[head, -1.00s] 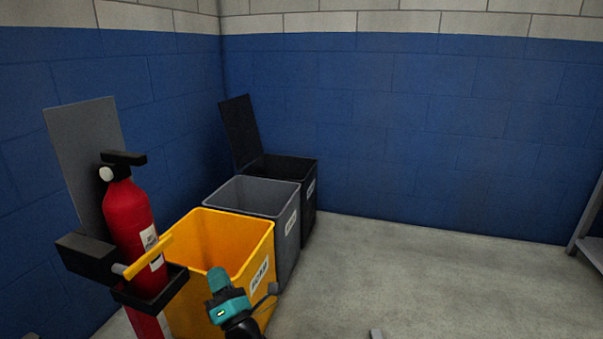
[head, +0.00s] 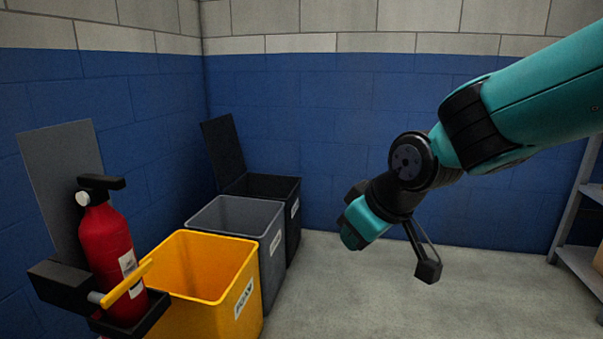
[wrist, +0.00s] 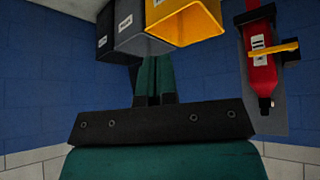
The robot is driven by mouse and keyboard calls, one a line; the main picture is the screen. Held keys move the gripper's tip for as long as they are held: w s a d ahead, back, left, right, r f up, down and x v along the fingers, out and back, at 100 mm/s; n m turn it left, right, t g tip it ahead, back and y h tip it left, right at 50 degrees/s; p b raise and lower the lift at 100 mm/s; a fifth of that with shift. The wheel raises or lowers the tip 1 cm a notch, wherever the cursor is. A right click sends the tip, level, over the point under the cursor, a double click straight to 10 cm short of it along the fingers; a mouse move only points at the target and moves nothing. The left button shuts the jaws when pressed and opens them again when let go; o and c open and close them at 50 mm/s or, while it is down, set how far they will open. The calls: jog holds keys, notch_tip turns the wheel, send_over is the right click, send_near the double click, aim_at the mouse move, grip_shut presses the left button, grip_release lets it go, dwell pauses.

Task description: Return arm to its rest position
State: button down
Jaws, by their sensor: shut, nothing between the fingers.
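My arm reaches in from the right edge of the head view, bent at a black joint. My gripper (head: 362,225) is at its end, raised in front of the blue wall, right of the bins. In the wrist view its two teal fingers (wrist: 155,72) lie together, shut and empty. The picture there is turned over, with the bins at the top and the pale wall band at the bottom. The gripper's tip in the head view is small and partly turned away.
A yellow bin (head: 200,318), a grey bin (head: 268,262) and a black bin (head: 293,226) stand in a row along the left wall. A red fire extinguisher (head: 105,240) hangs in front of them. Metal shelving (head: 580,215) stands at the right. The floor (head: 330,300) between is clear.

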jog(key=s+d+m+g, duration=0.1)
jog(key=s+d+g, duration=0.2)
jog(key=s, duration=0.8)
jog(key=s+d+m+g, duration=0.15)
jog(key=s+d, duration=0.25)
jog(key=s, duration=0.7)
notch_tip(320, 180, up, 34)
jog(key=p, duration=3.3)
jog(key=shift+w+a+f+n+g, duration=0.25)
jog(key=shift+w+n+g, duration=0.05)
jog(key=shift+n+g, duration=0.05)
